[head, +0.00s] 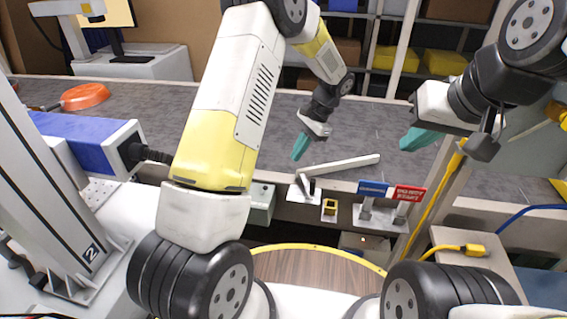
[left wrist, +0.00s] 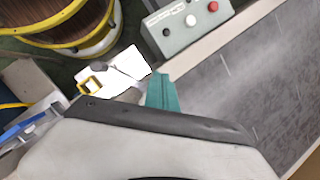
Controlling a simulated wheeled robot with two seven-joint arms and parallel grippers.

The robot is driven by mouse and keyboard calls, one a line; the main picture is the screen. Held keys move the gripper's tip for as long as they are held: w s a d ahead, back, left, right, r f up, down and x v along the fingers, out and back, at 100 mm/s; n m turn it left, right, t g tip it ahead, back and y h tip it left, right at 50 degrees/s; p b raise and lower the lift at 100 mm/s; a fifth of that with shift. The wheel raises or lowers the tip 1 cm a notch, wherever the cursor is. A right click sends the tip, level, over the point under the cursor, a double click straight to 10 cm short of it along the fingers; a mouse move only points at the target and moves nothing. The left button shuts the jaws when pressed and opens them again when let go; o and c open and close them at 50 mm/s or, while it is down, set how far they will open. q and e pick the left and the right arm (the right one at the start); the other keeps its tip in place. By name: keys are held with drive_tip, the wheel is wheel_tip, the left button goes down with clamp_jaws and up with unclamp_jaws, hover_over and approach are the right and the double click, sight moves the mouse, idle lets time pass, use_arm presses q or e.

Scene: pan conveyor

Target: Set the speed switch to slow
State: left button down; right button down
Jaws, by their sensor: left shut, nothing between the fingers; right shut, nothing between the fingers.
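My left gripper (head: 299,150) has teal fingers held together, empty, above the near edge of the conveyor. Its fingers also show in the left wrist view (left wrist: 162,92). Beside that is a small yellow-framed part (head: 329,207), also in the left wrist view (left wrist: 92,86). I cannot tell which of these is the speed switch, or its setting. My right gripper (head: 419,138) is shut and empty above the conveyor at the right.
A pale bar (head: 341,165) lies across the conveyor (head: 235,137) edge near the lever. A blue sign (head: 373,189) and red sign (head: 410,193) stand right of it. A button box (left wrist: 190,24) is at the near edge. An orange pan (head: 85,97) lies far left.

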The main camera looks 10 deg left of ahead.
sight(264, 191)
use_arm(q)
drive_tip(key=shift+f, duration=0.1)
drive_tip(key=x, duration=1)
drive_tip(key=shift+s+a, duration=0.1)
drive_tip(key=shift+s, duration=0.05)
drive_tip(key=shift+s+a+r, duration=0.15)
drive_tip(key=shift+s+a, duration=0.3)
drive_tip(key=shift+s+a+r, duration=0.2)
drive_tip(key=shift+s+a, duration=0.25)
drive_tip(key=shift+a, duration=0.05)
drive_tip(key=shift+s+a, duration=0.4)
drive_tip(key=shift+a, duration=0.05)
